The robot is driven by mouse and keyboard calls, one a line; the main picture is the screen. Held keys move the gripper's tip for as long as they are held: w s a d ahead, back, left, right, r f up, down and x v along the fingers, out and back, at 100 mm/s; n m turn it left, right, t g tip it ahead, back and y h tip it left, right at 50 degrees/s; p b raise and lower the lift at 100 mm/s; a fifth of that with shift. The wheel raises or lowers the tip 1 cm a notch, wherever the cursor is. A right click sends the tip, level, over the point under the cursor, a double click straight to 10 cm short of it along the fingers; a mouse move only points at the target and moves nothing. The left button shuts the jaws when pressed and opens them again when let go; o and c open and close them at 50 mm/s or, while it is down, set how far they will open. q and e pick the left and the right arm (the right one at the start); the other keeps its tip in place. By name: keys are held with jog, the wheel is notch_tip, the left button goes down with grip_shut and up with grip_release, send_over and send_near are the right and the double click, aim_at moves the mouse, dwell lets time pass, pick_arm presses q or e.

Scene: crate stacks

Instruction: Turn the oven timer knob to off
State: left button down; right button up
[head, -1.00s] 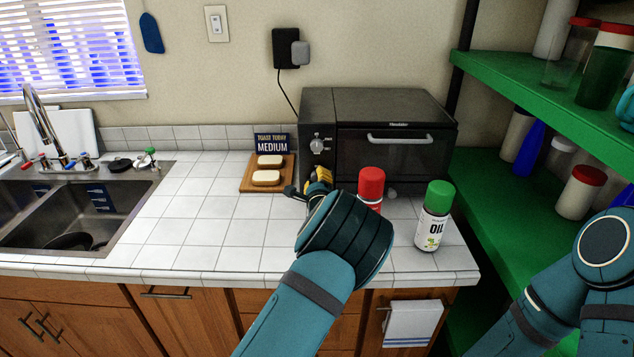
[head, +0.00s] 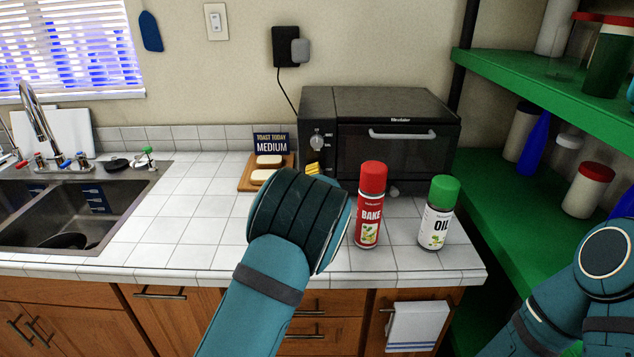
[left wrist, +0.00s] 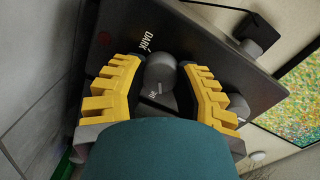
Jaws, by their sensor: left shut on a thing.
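The black toaster oven (head: 400,155) stands against the wall at the back of the counter. Its upper grey knob (head: 317,142) shows uncovered on the control panel left of the door. My left gripper (head: 312,168) is at the lower panel; its arm hides most of it and the lower controls. In the left wrist view, my left gripper's yellow fingers (left wrist: 160,92) are shut around a grey round knob (left wrist: 160,68) beside the word DARK. Whether this knob is the timer cannot be read. My right arm shows at the right, its gripper out of view.
A red-capped BAKE can (head: 368,215) and a green-capped OIL bottle (head: 437,218) stand in front of the oven. A board (head: 246,184) with bread and a MEDIUM sign (head: 271,143) is left of it. Green shelves (head: 490,205) stand at the right.

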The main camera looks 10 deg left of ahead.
pick_arm(q)
jog(key=n+h+b, duration=0.1)
jog(key=n, duration=0.9)
jog(key=shift+a+r+n+b, duration=0.1)
jog(key=shift+n+b, duration=0.2)
jog(key=shift+n, duration=0.1)
dwell(0.4)
jog(key=c, duration=0.6)
grip_release()
jog(key=shift+s, duration=0.1)
